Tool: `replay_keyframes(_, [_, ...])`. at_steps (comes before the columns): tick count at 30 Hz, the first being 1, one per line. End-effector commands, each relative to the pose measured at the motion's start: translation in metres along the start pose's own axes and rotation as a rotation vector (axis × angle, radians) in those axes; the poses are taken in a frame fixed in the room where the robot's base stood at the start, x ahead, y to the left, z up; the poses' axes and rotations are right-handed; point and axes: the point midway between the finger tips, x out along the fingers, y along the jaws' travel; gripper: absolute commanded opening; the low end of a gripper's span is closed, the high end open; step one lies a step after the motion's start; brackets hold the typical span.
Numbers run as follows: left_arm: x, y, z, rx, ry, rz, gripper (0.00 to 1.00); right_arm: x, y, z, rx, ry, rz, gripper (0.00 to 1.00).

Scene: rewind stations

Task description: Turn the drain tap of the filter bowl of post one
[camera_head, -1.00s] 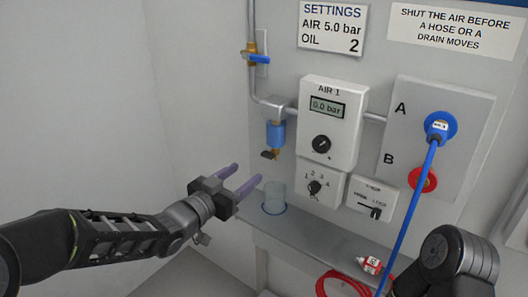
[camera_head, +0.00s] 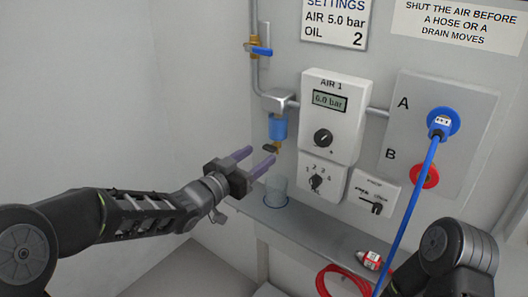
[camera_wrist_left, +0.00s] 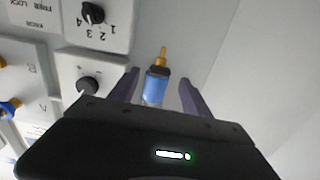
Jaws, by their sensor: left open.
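The filter bowl (camera_head: 277,130) of post one is blue and hangs under a grey head on the pipe. Its drain tap (camera_head: 270,149) is a dark lever by a brass outlet below the bowl. My left gripper (camera_head: 256,161) is open and empty, with its two purple fingers just below and in front of the tap, apparently not touching it. In the left wrist view the blue bowl (camera_wrist_left: 156,88) and brass outlet (camera_wrist_left: 163,56) show in line with the gap between the open fingers (camera_wrist_left: 157,88). My right arm (camera_head: 455,260) shows at bottom right; its gripper is out of view.
A clear cup (camera_head: 277,190) stands on the shelf (camera_head: 310,229) below the bowl. The AIR 1 box (camera_head: 333,118) is right of the bowl. A blue-handled valve (camera_head: 261,50) sits on the pipe above, handle crosswise. A blue hose (camera_head: 408,215) hangs from port A.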

Motion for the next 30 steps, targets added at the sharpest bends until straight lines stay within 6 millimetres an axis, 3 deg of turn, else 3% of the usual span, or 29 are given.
replay_keyframes(6, [0.029,0.001,0.000,0.000,0.000,0.001,0.56,-0.002,-0.001,0.000,0.000,0.000,0.000,0.00])
replay_keyframes(17, [0.035,0.000,0.000,0.000,0.000,-0.001,0.56,-0.002,-0.001,0.000,0.000,0.000,0.000,0.00])
replay_keyframes(30, [0.035,0.000,0.000,0.000,0.000,-0.001,0.20,-0.002,-0.001,0.000,0.000,0.000,0.000,0.00])
